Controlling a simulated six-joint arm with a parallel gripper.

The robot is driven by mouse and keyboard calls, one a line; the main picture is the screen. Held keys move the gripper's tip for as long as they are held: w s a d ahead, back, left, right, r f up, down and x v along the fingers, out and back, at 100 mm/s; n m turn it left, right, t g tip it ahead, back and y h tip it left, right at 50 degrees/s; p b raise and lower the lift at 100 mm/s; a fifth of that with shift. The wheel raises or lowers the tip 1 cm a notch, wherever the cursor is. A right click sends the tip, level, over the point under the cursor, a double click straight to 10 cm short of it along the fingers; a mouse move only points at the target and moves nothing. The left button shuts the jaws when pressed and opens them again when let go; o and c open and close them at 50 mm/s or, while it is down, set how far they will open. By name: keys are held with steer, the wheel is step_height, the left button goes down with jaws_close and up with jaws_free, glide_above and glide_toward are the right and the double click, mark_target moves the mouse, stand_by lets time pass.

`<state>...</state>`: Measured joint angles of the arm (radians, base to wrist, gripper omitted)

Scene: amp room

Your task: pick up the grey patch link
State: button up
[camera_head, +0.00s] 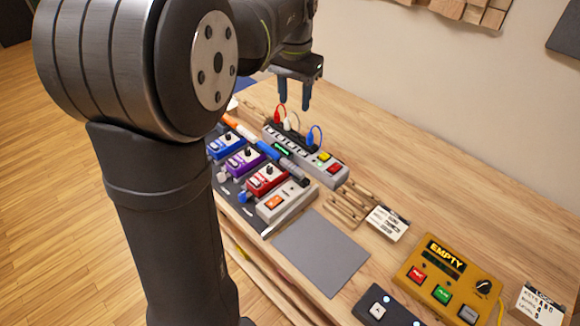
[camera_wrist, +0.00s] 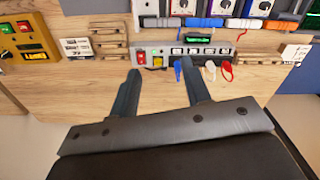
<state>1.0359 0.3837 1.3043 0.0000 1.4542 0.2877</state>
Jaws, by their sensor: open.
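Three small patch links, red (camera_head: 280,110), grey-white (camera_head: 291,122) and blue (camera_head: 314,134), stand in a row along the wall-side edge of a long grey switcher box (camera_head: 333,171). The palest one, between red and blue, looks like the grey link. In the wrist view the grey link (camera_wrist: 209,71) is right of the blue link (camera_wrist: 179,66) and left of the red link (camera_wrist: 227,70). My gripper (camera_head: 295,103) is open and empty, above and on the wall side of the links. In the wrist view its fingertips (camera_wrist: 159,72) lie left of the grey link; the right fingertip is by the blue link.
Blue, purple and red pedals (camera_head: 264,180) and a beige pedal (camera_head: 285,201) line the board beside the switcher. An orange-white-blue bar (camera_head: 262,145) lies between. A wooden rack (camera_head: 347,206), a label card (camera_head: 387,224) and a yellow box (camera_head: 446,280) stand rightward. Wall-side tabletop is clear.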

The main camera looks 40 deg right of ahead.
steer(key=f+n, duration=0.1)
steer(key=n, duration=1.4)
glide_above(292, 166)
steer(key=f, duration=1.6)
steer(key=shift+s+a+f, duration=0.1)
steer(key=shift+s, duration=0.25)
steer(key=shift+w+f, duration=0.2)
steer(key=shift+f, duration=1.1)
steer(key=shift+w+f, duration=0.15)
steer(key=shift+f, duration=1.1)
steer(key=shift+f, duration=0.25)
jaws_close()
